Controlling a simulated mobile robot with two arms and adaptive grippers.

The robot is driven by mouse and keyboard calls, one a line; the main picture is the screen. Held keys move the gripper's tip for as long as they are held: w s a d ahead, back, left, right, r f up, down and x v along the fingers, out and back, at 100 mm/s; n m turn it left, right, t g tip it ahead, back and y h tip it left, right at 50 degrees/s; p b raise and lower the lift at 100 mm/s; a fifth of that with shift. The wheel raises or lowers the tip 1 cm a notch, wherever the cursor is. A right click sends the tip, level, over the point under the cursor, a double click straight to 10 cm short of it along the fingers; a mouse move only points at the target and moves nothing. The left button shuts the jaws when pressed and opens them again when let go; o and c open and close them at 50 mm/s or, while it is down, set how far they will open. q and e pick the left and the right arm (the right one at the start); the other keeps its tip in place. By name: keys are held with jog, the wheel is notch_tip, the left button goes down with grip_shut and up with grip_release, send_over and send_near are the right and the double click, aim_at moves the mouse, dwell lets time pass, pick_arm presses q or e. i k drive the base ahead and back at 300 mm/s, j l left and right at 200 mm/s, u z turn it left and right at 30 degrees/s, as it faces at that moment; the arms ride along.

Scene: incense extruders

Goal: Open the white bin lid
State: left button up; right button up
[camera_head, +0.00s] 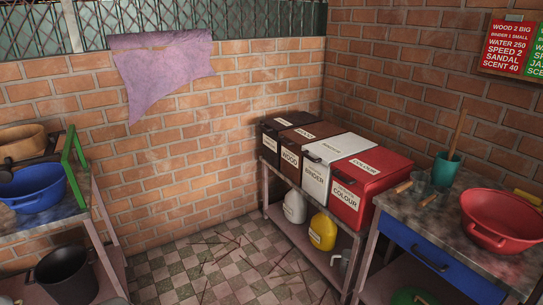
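The white bin (315,182) stands on the middle table, labelled BINDER on its front. Its white lid (338,148) lies flat on top and looks closed, with a dark handle at the front edge. The bin sits between a brown bin labelled WOOD (290,160) and a red bin labelled COLOUR (350,204). Neither of my grippers shows in the head view.
A dark bin (271,146) stands at the far end of the row. A white jug (294,207) and a yellow jug (322,231) sit on the shelf below. A red bowl (490,236) is on the right table. Thin sticks litter the checkered floor (222,262), which is otherwise open.

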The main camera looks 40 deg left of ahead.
aim_at(326, 152)
jog(key=u, duration=1.15)
jog(key=i+j, duration=0.25)
jog(key=i+z, duration=0.05)
